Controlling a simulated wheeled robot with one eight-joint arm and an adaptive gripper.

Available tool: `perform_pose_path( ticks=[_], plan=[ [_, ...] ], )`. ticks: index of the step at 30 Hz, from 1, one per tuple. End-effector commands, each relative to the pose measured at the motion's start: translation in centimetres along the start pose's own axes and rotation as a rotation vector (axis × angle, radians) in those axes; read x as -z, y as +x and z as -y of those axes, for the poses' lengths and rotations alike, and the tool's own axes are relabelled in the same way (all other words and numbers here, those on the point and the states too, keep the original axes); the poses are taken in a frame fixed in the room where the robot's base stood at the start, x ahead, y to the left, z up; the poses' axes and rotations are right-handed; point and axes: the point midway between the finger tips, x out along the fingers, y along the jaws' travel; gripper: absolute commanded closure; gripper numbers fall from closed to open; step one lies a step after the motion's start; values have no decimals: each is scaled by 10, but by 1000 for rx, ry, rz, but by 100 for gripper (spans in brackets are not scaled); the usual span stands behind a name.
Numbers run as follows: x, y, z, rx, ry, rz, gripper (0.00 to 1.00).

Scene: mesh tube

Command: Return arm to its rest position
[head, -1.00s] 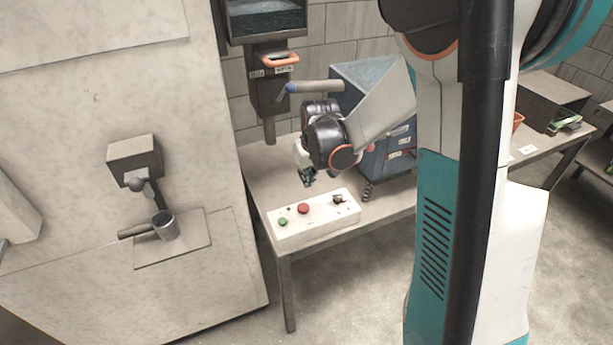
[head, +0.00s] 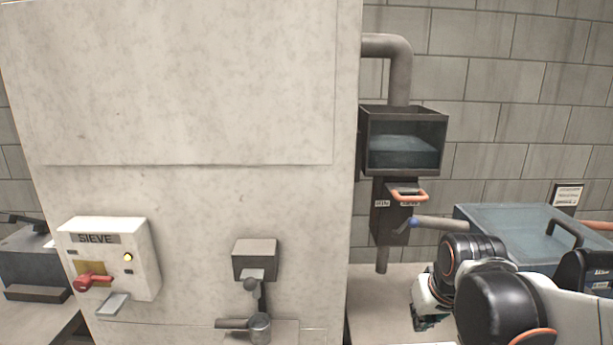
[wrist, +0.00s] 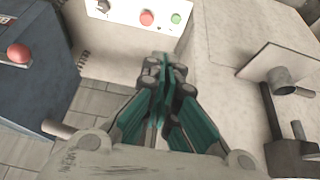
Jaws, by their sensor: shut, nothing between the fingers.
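My gripper (wrist: 165,85) shows in the wrist view with its teal fingers drawn together and nothing between them. In the head view my gripper (head: 424,318) points down at the lower right, in front of the pale table. My black and white arm reaches in from the right edge of the head view.
A dark hopper with an orange handle (head: 407,195) and a blue-grey machine (head: 510,235) stand near the arm. The wrist view shows a red knob (wrist: 19,52).

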Motion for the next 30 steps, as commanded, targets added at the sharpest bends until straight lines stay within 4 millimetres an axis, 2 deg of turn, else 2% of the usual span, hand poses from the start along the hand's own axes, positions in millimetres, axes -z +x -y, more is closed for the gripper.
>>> perform_pose_path(
  ticks=[3, 12, 16, 21, 30],
  plan=[
    [-20, -26, 8, 1, -1, -33, 100],
    [-71, -68, 22, 6, 0, -114, 100],
    [-90, -78, 26, 9, 0, -143, 100],
    [-103, -83, 29, 11, 2, -164, 100],
    [-105, -84, 29, 12, 3, -170, 100]
  ],
)
